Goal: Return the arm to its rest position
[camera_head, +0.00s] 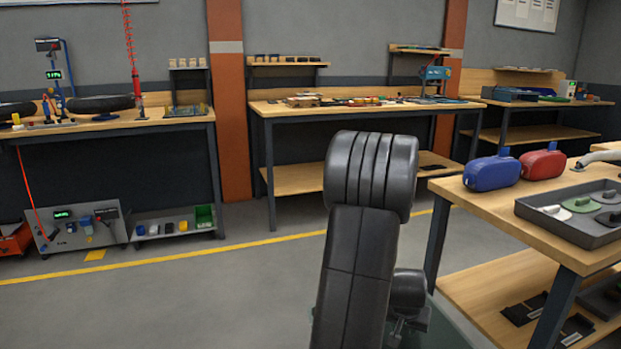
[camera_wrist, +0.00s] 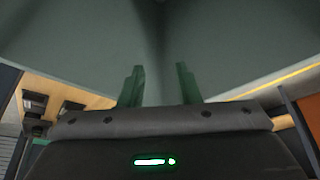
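My arm (camera_head: 355,265) stands up in the middle of the head view, with dark grey links and a thick ribbed joint at the top. My gripper (camera_wrist: 160,83) shows in the wrist view as two green fingers, set well apart with nothing between them. It is open and empty. A plain grey-green surface fills the view beyond the fingers; I cannot tell how far off it is. The gripper cannot be made out in the head view.
A wooden workbench (camera_head: 451,190) stands close on the right, bearing a blue case (camera_head: 491,173), a red case (camera_head: 543,164) and a grey tray (camera_head: 560,229). More benches line the back wall. The floor (camera_head: 170,305) to the left of my arm is clear, crossed by a yellow line.

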